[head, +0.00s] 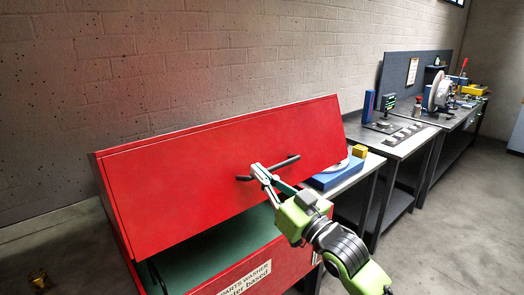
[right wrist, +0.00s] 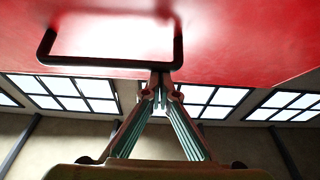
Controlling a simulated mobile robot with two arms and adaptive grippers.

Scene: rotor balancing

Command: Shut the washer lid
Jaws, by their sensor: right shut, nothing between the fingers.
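The red washer lid (head: 215,160) is raised and tilted, with a gap between its lower edge and the red washer body (head: 285,262). The green inside (head: 215,250) shows through this gap. A dark bar handle (head: 285,162) is on the lid's outer face. My right gripper (head: 262,173) is shut and empty, with its tips at the handle. In the right wrist view, the tips (right wrist: 160,80) are close to one end of the handle (right wrist: 105,64); whether they touch it is unclear. My left gripper is not in view.
Right of the washer, a table carries a blue block (head: 332,177) and a yellow block (head: 359,151). Metal benches (head: 400,147) with equipment run farther back along the brick wall (head: 200,60). A small brass-coloured object (head: 40,280) is at the lower left. Floor at right is clear.

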